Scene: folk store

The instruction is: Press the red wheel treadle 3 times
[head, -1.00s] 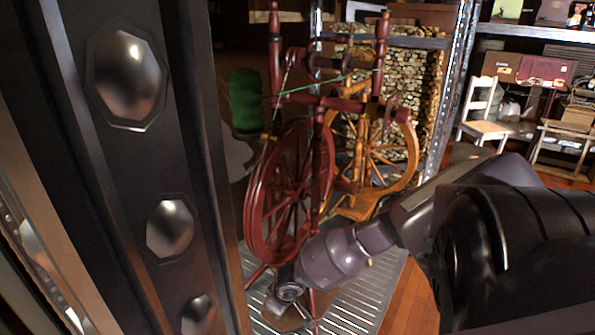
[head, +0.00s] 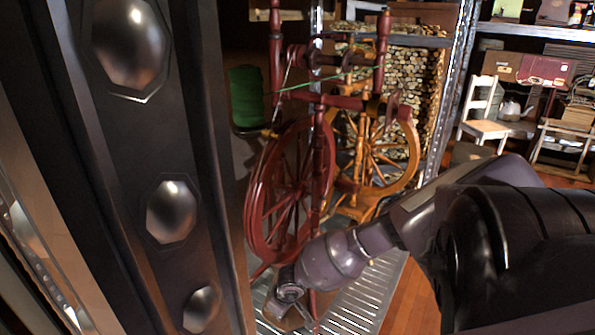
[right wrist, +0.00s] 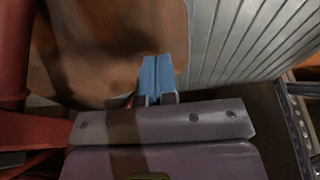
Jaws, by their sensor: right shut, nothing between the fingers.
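The red spinning wheel (head: 262,205) stands in the middle of the head view, with its red posts and spoked wheel. Its brown wooden treadle (head: 292,319) is low at the foot of the wheel, partly hidden by my right gripper (head: 290,298). In the right wrist view, my right gripper's blue fingertips (right wrist: 158,72) are shut together with nothing between them. They overlap the edge of the brown treadle board (right wrist: 100,45). I cannot tell whether they touch it. My left gripper is not in view.
A dark studded upright (head: 165,150) fills the left foreground close by. An orange-brown spinning wheel (head: 405,160) stands just behind the red one. Both are by a ribbed metal platform (head: 365,300). A white chair (head: 483,125) and stacked firewood (head: 410,85) are farther back.

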